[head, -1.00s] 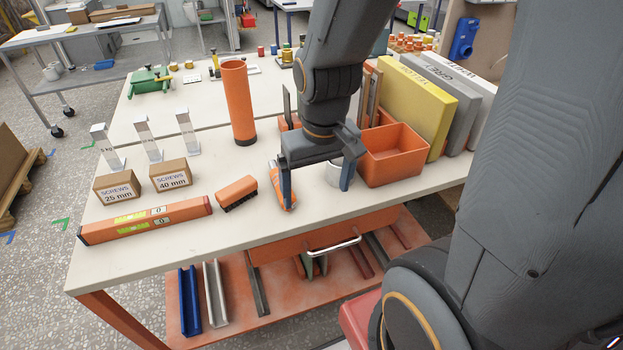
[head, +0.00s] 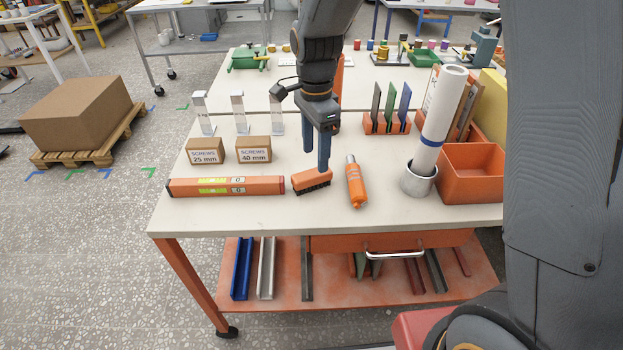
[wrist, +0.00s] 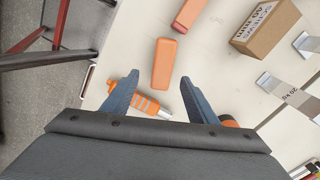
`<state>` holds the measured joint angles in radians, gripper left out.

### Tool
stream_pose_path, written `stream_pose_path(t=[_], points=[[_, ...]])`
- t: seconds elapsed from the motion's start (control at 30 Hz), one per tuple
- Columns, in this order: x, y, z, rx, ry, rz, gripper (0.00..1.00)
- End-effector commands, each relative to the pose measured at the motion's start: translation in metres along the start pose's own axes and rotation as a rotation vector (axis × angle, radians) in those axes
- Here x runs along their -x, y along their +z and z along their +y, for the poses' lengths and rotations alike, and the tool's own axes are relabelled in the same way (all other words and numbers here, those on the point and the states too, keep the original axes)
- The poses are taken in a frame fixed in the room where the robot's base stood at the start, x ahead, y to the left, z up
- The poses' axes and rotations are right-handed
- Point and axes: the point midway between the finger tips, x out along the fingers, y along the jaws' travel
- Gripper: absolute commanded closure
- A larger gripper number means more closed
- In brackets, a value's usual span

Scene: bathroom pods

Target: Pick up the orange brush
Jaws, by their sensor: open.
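The orange brush (head: 312,179) lies on the pale bench top with its black bristles down, between the spirit level and an orange cylindrical tool. My gripper (head: 316,160) is open, pointing down just above and behind the brush in the head view; one finger overlaps its far edge there. In the wrist view the brush (wrist: 164,64) lies ahead of my fingertips (wrist: 159,76), in line with the gap between them. Nothing is held. I cannot tell the exact height between the fingertips and the brush.
The spirit level (head: 226,186) lies left of the brush, and the orange tool (head: 356,184) lies close on its right. Two screw boxes (head: 254,150) stand behind left. A grey cup (head: 419,180) with a white tube and an orange bin (head: 472,175) stand to the right. The bench front is clear.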

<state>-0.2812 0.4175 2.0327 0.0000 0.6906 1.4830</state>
Motion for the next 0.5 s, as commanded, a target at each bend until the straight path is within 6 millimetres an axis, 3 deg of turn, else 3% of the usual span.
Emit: stream_pose_path(t=[0.5], points=[[-0.045,0.006,-0.003,-0.011,0.005,0.0,0.47]])
